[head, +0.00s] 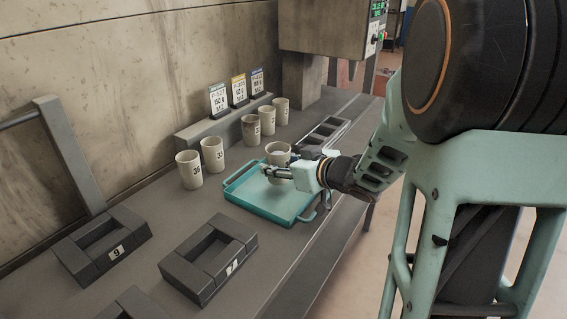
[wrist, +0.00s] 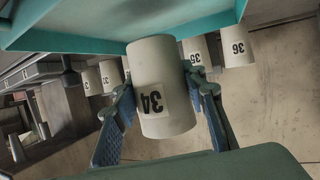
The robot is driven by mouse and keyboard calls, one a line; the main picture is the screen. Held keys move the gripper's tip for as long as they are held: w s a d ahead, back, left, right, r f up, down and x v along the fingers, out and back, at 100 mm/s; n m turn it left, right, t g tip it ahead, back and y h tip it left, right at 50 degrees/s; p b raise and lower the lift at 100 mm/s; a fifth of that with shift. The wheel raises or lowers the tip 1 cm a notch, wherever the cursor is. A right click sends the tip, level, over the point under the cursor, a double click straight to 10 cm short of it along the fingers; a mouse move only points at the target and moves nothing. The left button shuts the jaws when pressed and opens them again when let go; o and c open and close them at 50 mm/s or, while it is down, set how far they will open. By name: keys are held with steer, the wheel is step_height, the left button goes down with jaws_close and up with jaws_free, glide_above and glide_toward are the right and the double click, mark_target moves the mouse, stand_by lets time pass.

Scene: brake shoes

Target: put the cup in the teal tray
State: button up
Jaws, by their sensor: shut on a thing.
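A light cup marked 34 (wrist: 163,98) is between the two fingers of my gripper (wrist: 157,80), which is shut on it. In the head view the held cup (head: 279,154) looks upright, over the far right part of the teal tray (head: 262,213). My gripper (head: 276,172) reaches in from the right and hides part of the cup's side. The tray's edge also shows at the top of the wrist view (wrist: 90,37), partly covered by the cup. I cannot tell whether the cup's base touches the tray floor.
Several similar cups stand behind the tray, the nearest at the left (head: 189,170). Sign cards (head: 219,100) stand on a ledge. Dark numbered fixtures (head: 210,262) lie in front, and a dark slotted rack (head: 325,132) lies right of the tray. The tray's front area is clear.

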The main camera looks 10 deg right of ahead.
steer(key=shift+w+a+f+b, duration=0.1)
steer(key=shift+f+b, duration=0.25)
steer(key=shift+f, duration=0.55)
steer(key=shift+w+a+f+b, duration=0.1)
steer(key=shift+f+b, duration=0.2)
steer(key=shift+f, duration=0.6)
steer(key=shift+f, duration=0.15)
steer(key=o, duration=1.4)
steer(key=shift+s+r, duration=0.15)
steer(key=shift+r, duration=0.1)
steer(key=p+v, duration=0.3)
steer(key=v, duration=0.7)
steer(key=shift+s+d+r, duration=0.2)
steer(key=shift+s, duration=0.1)
steer(key=shift+s+d+r, duration=0.1)
steer(key=shift+s+d, duration=0.1)
steer(key=shift+s, duration=0.25)
steer(key=shift+d, duration=0.1)
